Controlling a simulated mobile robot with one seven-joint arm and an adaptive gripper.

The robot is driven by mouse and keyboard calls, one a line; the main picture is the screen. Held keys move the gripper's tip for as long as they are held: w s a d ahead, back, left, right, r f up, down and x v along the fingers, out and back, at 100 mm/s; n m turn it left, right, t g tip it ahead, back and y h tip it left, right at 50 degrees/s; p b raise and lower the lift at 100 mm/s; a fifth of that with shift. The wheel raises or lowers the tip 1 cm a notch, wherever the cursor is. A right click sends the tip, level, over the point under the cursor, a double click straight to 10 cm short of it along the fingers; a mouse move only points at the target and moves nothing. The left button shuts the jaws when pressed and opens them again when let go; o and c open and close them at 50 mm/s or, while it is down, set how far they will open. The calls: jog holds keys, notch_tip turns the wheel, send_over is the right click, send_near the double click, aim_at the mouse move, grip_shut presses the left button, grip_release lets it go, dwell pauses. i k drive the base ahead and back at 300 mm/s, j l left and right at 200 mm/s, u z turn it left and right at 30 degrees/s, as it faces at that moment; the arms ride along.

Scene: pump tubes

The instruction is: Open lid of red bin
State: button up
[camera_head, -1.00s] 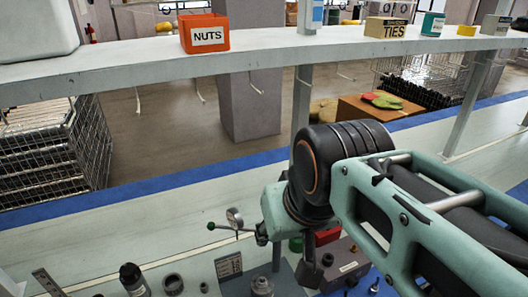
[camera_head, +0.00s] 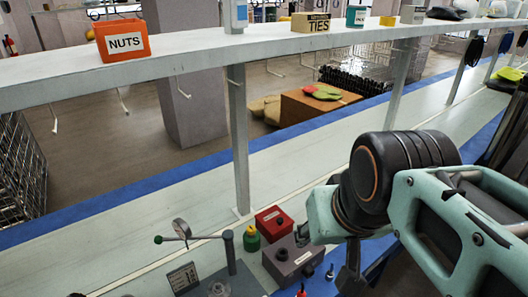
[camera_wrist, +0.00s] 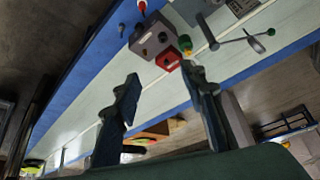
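A small red box (camera_head: 273,222) with a pale label and a dark round spot on top stands on the workbench, left of my arm in the head view. Its top looks closed. It also shows in the wrist view (camera_wrist: 168,59), just beyond the fingertips. My gripper (camera_wrist: 160,78) is open and empty, its two fingers spread wide and apart from the box. An orange-red open bin labelled NUTS (camera_head: 123,41) sits on the shelf.
A grey box (camera_head: 293,258) with dark knobs stands right beside the red box. A green bottle-like part (camera_head: 252,239) is close on its left. A shelf post (camera_head: 238,140) rises behind.

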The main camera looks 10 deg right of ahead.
aim_at(273, 219)
jog(key=i+l+u, duration=0.35)
jog(key=l, duration=0.25)
jog(key=l+u, duration=0.2)
jog(key=i+l+u, duration=0.2)
jog(key=l, duration=0.3)
jog(key=k+j, duration=0.05)
